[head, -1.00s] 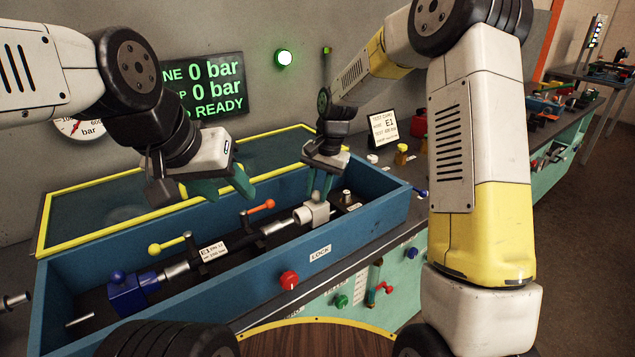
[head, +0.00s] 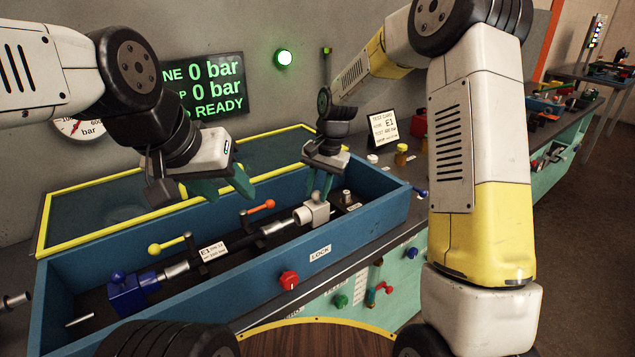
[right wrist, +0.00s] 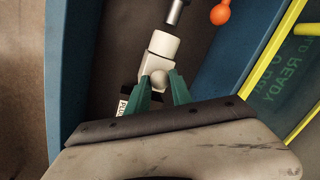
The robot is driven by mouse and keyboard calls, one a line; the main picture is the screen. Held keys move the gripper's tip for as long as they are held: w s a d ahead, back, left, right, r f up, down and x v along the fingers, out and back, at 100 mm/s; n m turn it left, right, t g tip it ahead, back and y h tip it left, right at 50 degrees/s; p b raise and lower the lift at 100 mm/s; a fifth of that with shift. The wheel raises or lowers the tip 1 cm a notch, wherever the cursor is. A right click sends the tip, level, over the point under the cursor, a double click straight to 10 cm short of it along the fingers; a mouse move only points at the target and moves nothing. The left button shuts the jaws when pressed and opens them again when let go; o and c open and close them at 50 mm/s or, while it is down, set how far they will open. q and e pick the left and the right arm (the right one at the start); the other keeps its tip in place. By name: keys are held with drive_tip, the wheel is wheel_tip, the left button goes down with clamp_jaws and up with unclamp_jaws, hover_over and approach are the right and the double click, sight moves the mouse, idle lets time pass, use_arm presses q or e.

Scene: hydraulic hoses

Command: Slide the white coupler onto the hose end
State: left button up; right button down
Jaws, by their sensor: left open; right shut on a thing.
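The white coupler (head: 313,214) is near the right end of the blue trough, and it also shows in the right wrist view (right wrist: 160,62). My right gripper (head: 319,190) reaches down from above and is shut on the coupler; its green fingers (right wrist: 162,92) pinch the coupler's rounded knob. The silver hose end (head: 277,228) lies in line with the coupler's open mouth, close to it. In the right wrist view the hose end (right wrist: 176,12) shows just beyond the mouth; I cannot tell whether they touch. My left gripper (head: 222,188) is open and empty above the trough's back side.
The blue trough (head: 220,278) has high walls around the hose. An orange-knobbed lever (head: 258,207) and a yellow-knobbed lever (head: 170,244) stand along the hose. A blue clamp block (head: 127,295) is at the left end. A yellow-framed clear cover (head: 110,185) is behind.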

sight(303, 208)
drive_tip(key=shift+s+a, duration=0.6)
drive_tip(key=shift+a, duration=0.25)
drive_tip(key=shift+s+a, duration=0.55)
drive_tip(key=shift+a, duration=0.25)
drive_tip(key=c, duration=1.1)
unclamp_jaws()
drive_tip(key=shift+s+a, duration=0.1)
drive_tip(key=shift+c, duration=0.2)
drive_tip(key=shift+r, duration=0.15)
drive_tip(key=shift+d+r, duration=0.2)
drive_tip(key=shift+r, duration=0.15)
wheel_tip(303, 208, up, 7)
drive_tip(key=d, duration=0.1)
drive_tip(key=shift+s, duration=0.2)
